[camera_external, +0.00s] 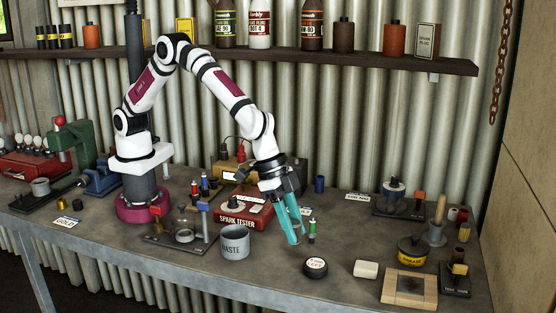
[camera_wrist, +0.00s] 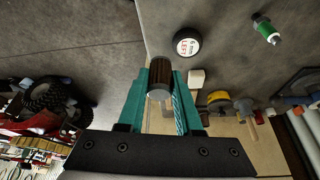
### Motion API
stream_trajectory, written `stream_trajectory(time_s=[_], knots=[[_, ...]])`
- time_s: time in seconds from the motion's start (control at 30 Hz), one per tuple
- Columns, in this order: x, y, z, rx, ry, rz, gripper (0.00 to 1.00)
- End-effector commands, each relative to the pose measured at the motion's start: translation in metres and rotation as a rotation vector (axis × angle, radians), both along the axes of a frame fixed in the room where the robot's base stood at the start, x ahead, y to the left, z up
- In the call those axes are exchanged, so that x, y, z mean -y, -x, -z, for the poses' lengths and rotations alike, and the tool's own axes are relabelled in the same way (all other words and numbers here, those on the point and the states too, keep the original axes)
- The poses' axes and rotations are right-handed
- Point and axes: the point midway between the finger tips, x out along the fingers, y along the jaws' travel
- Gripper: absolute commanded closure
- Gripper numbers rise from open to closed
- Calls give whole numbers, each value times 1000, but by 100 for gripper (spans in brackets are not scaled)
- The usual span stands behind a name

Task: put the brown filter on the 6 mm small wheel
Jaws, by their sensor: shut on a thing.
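My gripper (camera_wrist: 160,85) has its teal fingers shut on the brown filter (camera_wrist: 159,73), a short dark-brown cylinder with a paler end, in the wrist view. In the external view my gripper (camera_external: 293,238) hangs over the bench, fingers pointing down, and the filter is mostly hidden between them. The 6 mm small wheel (camera_external: 315,268) is a low black disc lying flat on the bench, in front and slightly right of my fingertips. Its white label reading "6 mm LEFT" shows in the wrist view (camera_wrist: 187,43). The filter is apart from the wheel.
A green-and-white plug (camera_external: 311,231) stands close beside my fingers. A WASTE cup (camera_external: 235,242) is to the left. A white block (camera_external: 366,269), wooden frame (camera_external: 428,294) and yellow tin (camera_external: 412,253) are right of the wheel. The bench around the wheel is clear.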

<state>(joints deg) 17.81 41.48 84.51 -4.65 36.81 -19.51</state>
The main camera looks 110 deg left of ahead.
Motion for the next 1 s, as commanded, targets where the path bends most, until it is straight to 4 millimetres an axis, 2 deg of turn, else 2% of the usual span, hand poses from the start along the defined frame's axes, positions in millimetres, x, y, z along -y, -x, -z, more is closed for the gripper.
stream_trajectory(time_s=[0.1,0.23,0.37,0.53,0.83,0.87,1.0], knots=[[-26,-23,21,-1,1,-5,100],[-41,-37,33,0,0,-3,100],[-45,-41,45,-1,1,-2,100],[-45,-40,76,-2,0,-1,100],[-44,-40,79,1,1,-2,100],[-44,-40,79,1,1,-2,65],[-44,-41,78,1,1,-2,39]])
